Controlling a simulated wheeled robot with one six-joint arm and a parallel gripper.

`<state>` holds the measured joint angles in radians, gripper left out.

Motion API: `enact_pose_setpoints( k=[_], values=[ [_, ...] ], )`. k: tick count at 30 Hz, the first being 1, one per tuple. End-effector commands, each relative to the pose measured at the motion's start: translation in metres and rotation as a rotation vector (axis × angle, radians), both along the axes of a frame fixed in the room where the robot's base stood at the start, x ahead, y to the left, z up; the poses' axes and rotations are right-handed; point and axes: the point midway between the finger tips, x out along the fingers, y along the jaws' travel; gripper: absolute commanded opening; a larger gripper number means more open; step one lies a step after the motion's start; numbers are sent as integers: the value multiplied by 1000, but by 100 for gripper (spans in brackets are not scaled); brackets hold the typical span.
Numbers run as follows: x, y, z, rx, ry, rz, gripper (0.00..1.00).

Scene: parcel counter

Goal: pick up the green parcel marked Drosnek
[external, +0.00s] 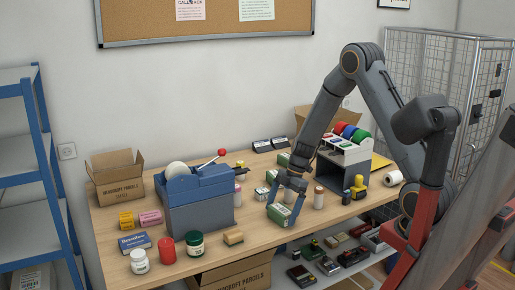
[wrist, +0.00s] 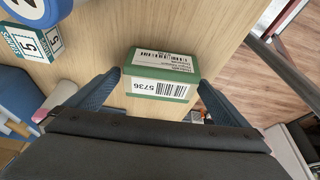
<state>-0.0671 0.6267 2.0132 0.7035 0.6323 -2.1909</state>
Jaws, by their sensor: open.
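A green parcel with white labels (wrist: 162,72) lies on the wooden counter in the wrist view. One label shows a barcode and 5736; I cannot read the name Drosnek on it. In the external view a green and white parcel (external: 279,214) sits near the counter's front edge, partly covered by my gripper (external: 286,198). In the wrist view my gripper (wrist: 160,84) is open, with one finger to the left of the parcel and one to the right. I cannot tell whether either finger touches it.
A blue tape dispenser (external: 198,198) stands to the left of the parcel, and a pale cylinder (external: 319,197) to the right. A white-and-teal box marked 5 (wrist: 36,43) lies at upper left in the wrist view. The counter (wrist: 107,40) beyond the parcel is bare.

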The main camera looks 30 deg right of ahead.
Motion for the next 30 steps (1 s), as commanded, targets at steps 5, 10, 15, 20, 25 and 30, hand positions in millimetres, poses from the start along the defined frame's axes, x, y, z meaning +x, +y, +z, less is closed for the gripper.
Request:
enact_pose_setpoints(
  k=[5,10,15,20,25,30],
  values=[
    [0,0,0,0,0,0,80],
    [0,0,0,0,0,0,51],
    [0,0,1,0,0,0,50],
    [1,0,3,0,-1,1,50],
    [2,0,15,0,-4,0,50],
    [2,0,40,1,-6,1,50]
  ],
)
